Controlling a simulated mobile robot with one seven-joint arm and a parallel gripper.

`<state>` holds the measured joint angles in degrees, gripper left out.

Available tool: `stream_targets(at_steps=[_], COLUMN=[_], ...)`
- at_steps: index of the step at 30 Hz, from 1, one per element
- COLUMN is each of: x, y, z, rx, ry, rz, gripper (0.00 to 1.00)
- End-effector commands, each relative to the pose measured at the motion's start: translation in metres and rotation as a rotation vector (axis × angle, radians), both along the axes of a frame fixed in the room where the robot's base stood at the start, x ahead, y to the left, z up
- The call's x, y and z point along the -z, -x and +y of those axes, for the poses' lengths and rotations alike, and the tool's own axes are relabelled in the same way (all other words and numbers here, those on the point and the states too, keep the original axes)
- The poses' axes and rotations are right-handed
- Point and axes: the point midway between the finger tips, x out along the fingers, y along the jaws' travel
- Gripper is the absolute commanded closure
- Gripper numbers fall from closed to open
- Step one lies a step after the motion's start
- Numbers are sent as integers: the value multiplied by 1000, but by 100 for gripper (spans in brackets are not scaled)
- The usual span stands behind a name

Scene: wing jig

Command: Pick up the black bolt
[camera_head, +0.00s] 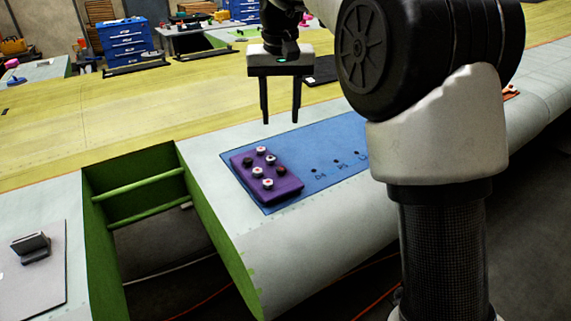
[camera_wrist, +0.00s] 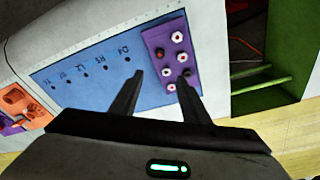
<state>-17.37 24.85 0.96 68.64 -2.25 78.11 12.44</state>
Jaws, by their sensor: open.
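A purple block (camera_head: 291,187) holds several short bolts with pale heads and two dark ones. One dark bolt (camera_head: 248,161) sits at the left edge of the block and another dark bolt (camera_head: 279,171) at its right side. In the wrist view the same dark bolts show at the left edge (camera_wrist: 160,53) and lower right (camera_wrist: 188,73). My gripper (camera_head: 281,122) is open and empty, pointing down above and behind the block, touching nothing. In the wrist view its fingertips (camera_wrist: 161,77) appear near the block.
The block lies on a blue plate (camera_head: 330,150) with labelled holes, on the pale wing surface. A green-walled opening (camera_head: 135,190) lies left of it. A grey panel (camera_head: 35,285) with a dark stand is at far left. In the wrist view an orange part (camera_wrist: 20,103) lies left.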

Motion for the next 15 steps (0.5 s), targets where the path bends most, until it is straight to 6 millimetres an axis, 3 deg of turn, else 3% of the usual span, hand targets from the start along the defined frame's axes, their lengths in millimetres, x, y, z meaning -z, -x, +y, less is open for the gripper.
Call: stream_targets(at_steps=[9,15], x=[71,100], y=[-9,-13], z=[0,1], rx=[0,0], ry=[2,1], rz=[5,2], gripper=[58,58])
